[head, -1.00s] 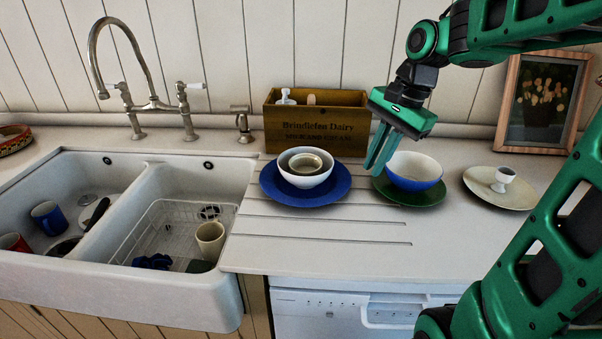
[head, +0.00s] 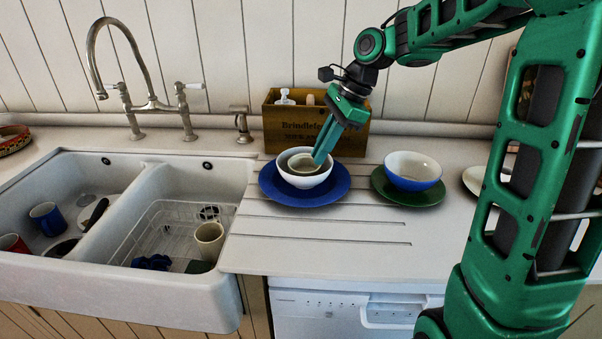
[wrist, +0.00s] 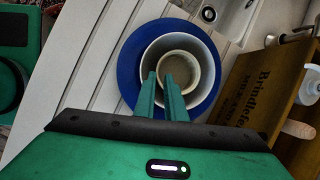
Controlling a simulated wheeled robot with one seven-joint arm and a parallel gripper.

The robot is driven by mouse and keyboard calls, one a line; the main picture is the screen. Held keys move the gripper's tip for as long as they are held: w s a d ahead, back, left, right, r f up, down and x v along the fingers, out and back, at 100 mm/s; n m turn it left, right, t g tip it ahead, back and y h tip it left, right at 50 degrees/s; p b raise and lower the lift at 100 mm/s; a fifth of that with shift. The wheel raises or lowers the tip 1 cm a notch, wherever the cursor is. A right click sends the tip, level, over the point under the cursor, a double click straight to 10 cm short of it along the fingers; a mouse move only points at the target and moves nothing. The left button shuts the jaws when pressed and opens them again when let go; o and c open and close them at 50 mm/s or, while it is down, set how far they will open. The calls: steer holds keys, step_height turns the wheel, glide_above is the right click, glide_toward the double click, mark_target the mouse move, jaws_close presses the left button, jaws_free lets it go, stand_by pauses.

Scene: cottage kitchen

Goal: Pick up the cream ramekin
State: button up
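The cream ramekin (head: 299,163) sits inside a white bowl (head: 305,181) with a greyish inside, on a blue plate (head: 280,198) left of centre on the drainboard. In the wrist view the ramekin (wrist: 182,62) lies nested off-centre in the bowl (wrist: 207,90), on the blue plate (wrist: 128,75). My gripper (head: 319,158) points down and left at the ramekin's right side. In the wrist view my gripper's fingers (wrist: 160,75) are a narrow gap apart, at the ramekin's near rim. The gap looks empty or straddles the rim; I cannot tell contact.
A wooden crate (head: 277,127) stands close behind the plate. A blue and white bowl (head: 413,182) on a green plate (head: 432,199) stands to the right. The double sink (head: 229,165) with cups is to the left. The front drainboard is clear.

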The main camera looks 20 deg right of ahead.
mark_target(312, 174)
steer(key=shift+x, duration=2.75)
jaws_close()
steer(key=shift+r, duration=0.15)
